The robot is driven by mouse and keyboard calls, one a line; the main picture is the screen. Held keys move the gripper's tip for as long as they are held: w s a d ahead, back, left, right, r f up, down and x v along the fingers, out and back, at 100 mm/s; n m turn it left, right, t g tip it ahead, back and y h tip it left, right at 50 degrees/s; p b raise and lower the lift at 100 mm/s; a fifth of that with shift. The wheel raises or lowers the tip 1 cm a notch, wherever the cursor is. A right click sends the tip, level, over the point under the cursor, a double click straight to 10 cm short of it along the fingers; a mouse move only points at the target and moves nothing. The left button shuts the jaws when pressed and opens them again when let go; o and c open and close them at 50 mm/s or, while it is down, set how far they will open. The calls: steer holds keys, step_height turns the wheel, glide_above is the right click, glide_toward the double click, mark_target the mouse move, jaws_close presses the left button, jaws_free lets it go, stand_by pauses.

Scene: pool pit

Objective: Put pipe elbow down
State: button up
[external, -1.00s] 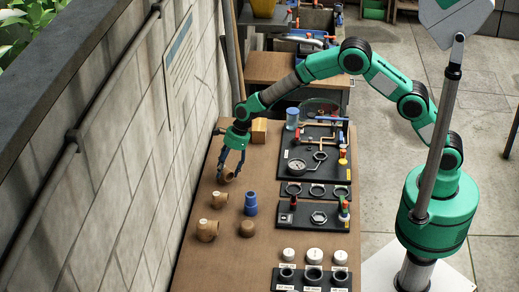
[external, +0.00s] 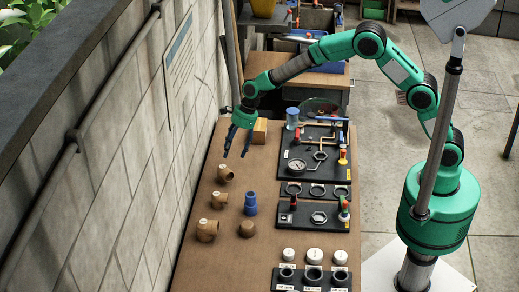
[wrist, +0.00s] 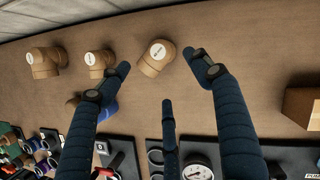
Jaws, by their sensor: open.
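A tan pipe elbow (external: 225,173) rests on the brown bench (external: 188,274) near the wall side, apart from my gripper. My gripper (external: 237,155) is open and empty, raised above and slightly beyond this elbow. In the wrist view, the elbow (wrist: 157,57) with its round white label lies between and past the spread dark blue fingers of my gripper (wrist: 160,70). Two more tan elbows lie nearer the camera, a smaller one (external: 219,199) and a larger one (external: 207,230). I cannot tell from the frames which one the task names.
A blue fitting (external: 251,204) and a round tan cap (external: 247,229) stand beside the elbows. A black board with a gauge (external: 298,167) lies to the right. A wooden block (external: 260,131) is behind my gripper. The stone wall (external: 130,170) borders the bench's left.

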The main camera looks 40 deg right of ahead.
stand_by(0.8)
steer(key=s+d+r+n+t, duration=0.1)
steer(key=s+d+r+n, duration=0.2)
steer(key=d+r, duration=0.7)
steer(key=s+d+r+n+t+h, duration=0.1)
steer(key=s+d+r+n, duration=0.2)
steer(key=d+r, duration=0.6)
steer(key=s+d+r+n, duration=0.35)
steer(key=d+r, duration=0.35)
steer(key=d, duration=0.6)
steer(key=s+d+r+n+t+h, duration=0.1)
steer(key=s+d+r+n, duration=0.15)
steer(key=s+d, duration=0.45)
steer(key=s+d+r+n+t+h, duration=0.1)
steer(key=s+d+r+n, duration=0.15)
steer(key=s+d, duration=0.4)
steer(key=s+d+f+n, duration=0.1)
steer(key=s+d+n, duration=0.1)
steer(key=s+d, duration=0.3)
steer(key=s+d+f+n+h, duration=0.1)
steer(key=s+d+n, duration=0.2)
steer(key=s, duration=0.6)
steer(key=shift+s+d+f+t, duration=0.15)
steer(key=shift+d+f+t, duration=0.2)
steer(key=shift+d, duration=0.85)
steer(key=shift+o, duration=0.4)
